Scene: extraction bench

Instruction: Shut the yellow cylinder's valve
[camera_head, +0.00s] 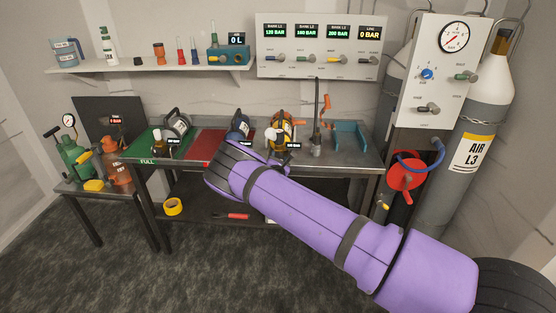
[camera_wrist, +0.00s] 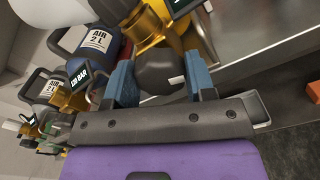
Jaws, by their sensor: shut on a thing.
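The yellow cylinder (camera_head: 279,130) stands on the bench, to the right of a blue cylinder (camera_head: 240,127). In the wrist view its brass-yellow valve body (camera_wrist: 150,24) is at the top, with a dark round valve knob (camera_wrist: 160,70) below it. My gripper (camera_wrist: 161,80) has its blue fingers on either side of this knob, shut on it. In the head view my purple arm reaches across the bench front and hides the fingers. The knob's turn position cannot be told.
Blue (camera_wrist: 93,45) and grey cylinders stand close beside in the wrist view. A torch-like tool (camera_head: 317,130) and blue bracket (camera_head: 350,134) are right of the yellow cylinder. A gauge panel (camera_head: 318,46) hangs above. The red mat (camera_head: 207,147) has bare room.

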